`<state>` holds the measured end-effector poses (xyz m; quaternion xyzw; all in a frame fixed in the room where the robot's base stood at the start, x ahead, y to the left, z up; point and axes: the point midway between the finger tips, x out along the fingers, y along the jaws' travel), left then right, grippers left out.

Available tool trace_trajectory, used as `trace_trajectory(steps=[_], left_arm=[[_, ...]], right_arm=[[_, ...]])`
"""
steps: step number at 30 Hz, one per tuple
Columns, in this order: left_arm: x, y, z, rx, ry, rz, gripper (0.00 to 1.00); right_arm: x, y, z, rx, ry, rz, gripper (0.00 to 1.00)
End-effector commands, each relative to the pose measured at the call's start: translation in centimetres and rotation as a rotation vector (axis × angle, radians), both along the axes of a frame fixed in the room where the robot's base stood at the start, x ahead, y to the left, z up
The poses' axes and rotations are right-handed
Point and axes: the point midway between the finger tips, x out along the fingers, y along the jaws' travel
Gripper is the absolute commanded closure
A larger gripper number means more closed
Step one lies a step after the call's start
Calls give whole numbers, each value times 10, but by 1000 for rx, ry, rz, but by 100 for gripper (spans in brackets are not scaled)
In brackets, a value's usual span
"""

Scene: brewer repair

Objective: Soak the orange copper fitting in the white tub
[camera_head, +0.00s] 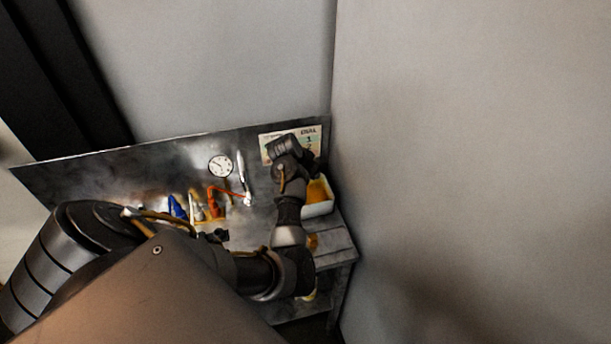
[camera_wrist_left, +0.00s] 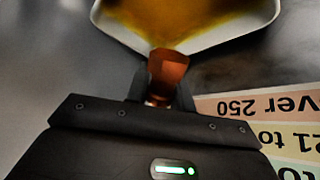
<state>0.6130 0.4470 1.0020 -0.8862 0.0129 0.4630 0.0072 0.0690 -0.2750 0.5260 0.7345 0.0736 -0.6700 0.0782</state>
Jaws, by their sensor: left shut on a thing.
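The white tub (camera_head: 319,208) stands at the right end of the bench and holds amber liquid. Its near rim also shows at the top of the left wrist view (camera_wrist_left: 196,46). My left gripper (camera_wrist_left: 160,88) is shut on the orange copper fitting (camera_wrist_left: 168,70). In that view the fitting's far end reaches the tub's near rim; I cannot tell whether it touches the rim or is above it. In the head view my left arm stretches to the tub's left side, and the fitting is hidden there. My right gripper is not in view.
A round dial (camera_head: 220,166) is on the back panel, and a printed chart (camera_head: 309,140) is behind my left wrist. A blue tool (camera_head: 177,207) and an orange-handled item (camera_head: 213,196) stand left of my arm. A plain wall rises to the right of the bench.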

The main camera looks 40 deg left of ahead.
Motion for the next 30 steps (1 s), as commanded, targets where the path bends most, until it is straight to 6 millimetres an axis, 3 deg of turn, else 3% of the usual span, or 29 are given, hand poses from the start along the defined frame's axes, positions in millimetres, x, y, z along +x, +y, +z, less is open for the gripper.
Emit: trace_trajectory(steps=[8, 21, 30], left_arm=[[0, 0, 3, 0, 0, 0, 100], [0, 0, 41, 0, 0, 0, 100], [0, 0, 40, 0, 0, 0, 100]], right_arm=[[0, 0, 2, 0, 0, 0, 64], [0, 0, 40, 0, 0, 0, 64], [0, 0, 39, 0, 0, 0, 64]])
